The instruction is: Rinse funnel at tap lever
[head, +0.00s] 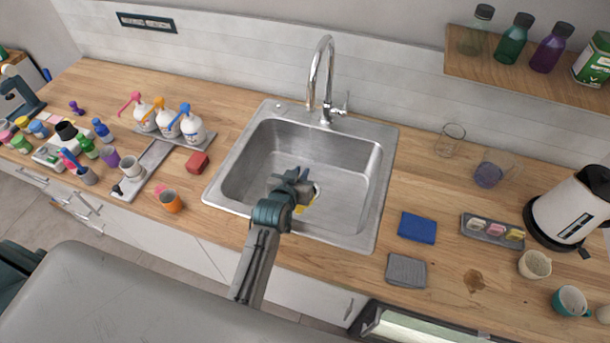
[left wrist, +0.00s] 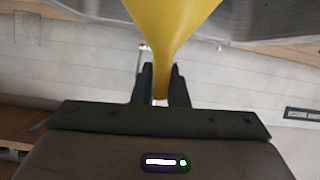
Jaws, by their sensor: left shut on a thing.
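My left gripper (head: 300,178) reaches over the steel sink (head: 255,150) in the head view, at the front middle of the basin. In the left wrist view the gripper (left wrist: 160,85) is shut on the narrow stem of a yellow funnel (left wrist: 172,30). The funnel's wide part runs out of the top of that view. In the head view only a small yellow piece of the funnel (head: 299,209) shows beside the gripper. The chrome tap (head: 327,75) stands at the sink's back edge, with its lever (head: 345,104) on its right side. My right gripper is not in view.
A shelf (head: 520,70) with bottles hangs at the back right.

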